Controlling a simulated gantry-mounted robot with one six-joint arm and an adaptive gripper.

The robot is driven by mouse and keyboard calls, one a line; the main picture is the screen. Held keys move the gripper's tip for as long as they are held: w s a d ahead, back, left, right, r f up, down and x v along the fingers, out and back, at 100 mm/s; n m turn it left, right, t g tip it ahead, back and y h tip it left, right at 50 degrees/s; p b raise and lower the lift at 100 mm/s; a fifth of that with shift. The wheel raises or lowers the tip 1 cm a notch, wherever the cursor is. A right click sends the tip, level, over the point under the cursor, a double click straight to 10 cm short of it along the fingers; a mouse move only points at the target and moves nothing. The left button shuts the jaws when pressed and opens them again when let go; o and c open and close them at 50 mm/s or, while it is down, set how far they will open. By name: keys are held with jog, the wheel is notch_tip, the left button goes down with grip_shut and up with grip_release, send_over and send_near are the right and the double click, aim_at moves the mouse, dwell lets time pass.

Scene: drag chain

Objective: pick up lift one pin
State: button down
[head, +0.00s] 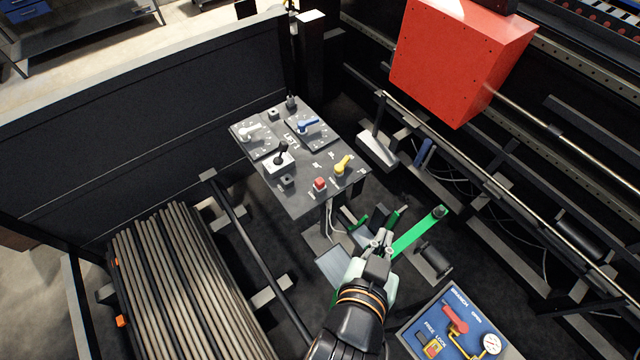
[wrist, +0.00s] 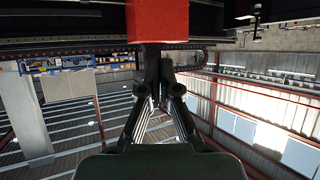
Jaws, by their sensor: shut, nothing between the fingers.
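Many long, thin grey-brown rods (head: 180,290), which look like the pins, lie side by side in a stack at the lower left of the head view. My gripper (head: 382,238) is in the lower middle of the head view, well to the right of the stack and apart from it. Its fingers are together and hold nothing. The wrist view shows the gripper (wrist: 160,65) too, with its fingers converging at the tips. No rod shows in the wrist view.
A grey control panel (head: 300,155) with knobs and a red button stands beyond the gripper. A green bar (head: 418,232) is close to the gripper's right. A blue panel (head: 455,325) is at lower right. A red box (head: 460,60) is at upper right. A dark rail (head: 260,255) runs beside the rods.

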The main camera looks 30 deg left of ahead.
jog(key=c, duration=0.8)
grip_release()
jog(key=shift+o, duration=0.2)
